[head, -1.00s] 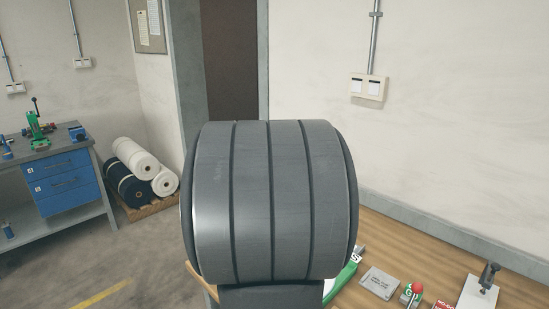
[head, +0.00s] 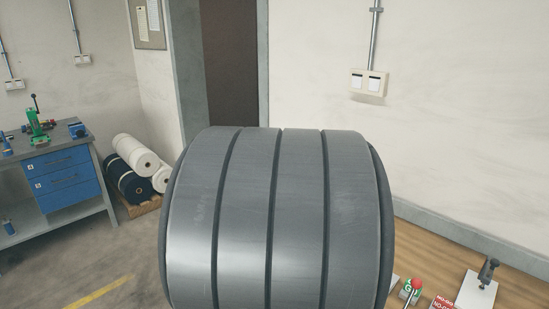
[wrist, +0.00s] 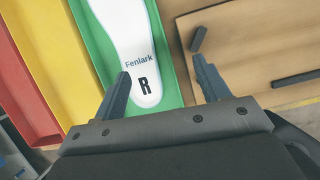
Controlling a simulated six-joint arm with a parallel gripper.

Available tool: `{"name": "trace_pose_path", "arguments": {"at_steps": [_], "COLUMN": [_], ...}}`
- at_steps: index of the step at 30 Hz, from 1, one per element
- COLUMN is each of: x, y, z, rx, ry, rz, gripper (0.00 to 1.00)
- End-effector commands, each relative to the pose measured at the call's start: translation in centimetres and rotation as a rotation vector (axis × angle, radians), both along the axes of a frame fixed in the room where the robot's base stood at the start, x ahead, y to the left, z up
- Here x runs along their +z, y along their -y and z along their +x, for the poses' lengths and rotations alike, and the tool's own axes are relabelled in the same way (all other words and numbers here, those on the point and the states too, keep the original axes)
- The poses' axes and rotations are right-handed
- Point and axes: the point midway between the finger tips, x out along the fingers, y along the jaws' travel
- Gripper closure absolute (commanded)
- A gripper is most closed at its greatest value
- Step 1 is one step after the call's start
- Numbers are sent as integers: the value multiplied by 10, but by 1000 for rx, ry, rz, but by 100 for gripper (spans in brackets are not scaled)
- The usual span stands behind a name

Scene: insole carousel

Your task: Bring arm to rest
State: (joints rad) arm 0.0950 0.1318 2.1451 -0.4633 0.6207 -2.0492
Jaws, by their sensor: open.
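My gripper (wrist: 163,85) is open in the wrist view, with its two fingers well apart and nothing between them in its grip. Below it, a white insole (wrist: 128,38) marked "Fenlark" and "R" lies in a green tray (wrist: 92,45). The left finger overlaps the insole's edge in the picture; I cannot tell the height between them. In the head view a large grey banded part of my arm fills the middle and hides the gripper and most of the table.
A yellow tray (wrist: 50,50) and a red tray (wrist: 15,90) lie left of the green one. Dark bars (wrist: 297,78) rest on wood at right. In the head view, a red-knobbed device (head: 416,284) and a white-based fixture (head: 478,292) stand on the wooden table (head: 440,262).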

Motion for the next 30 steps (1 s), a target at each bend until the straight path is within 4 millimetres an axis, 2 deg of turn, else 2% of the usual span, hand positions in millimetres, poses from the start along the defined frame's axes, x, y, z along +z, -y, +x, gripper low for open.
{"name": "trace_pose_path", "arguments": {"at_steps": [16, 30], "x": [43, 46], "y": [57, 51], "z": [-45, -9], "rx": [-5, -243], "ry": [3, -10], "rz": [0, 11], "gripper": [32, 32]}}
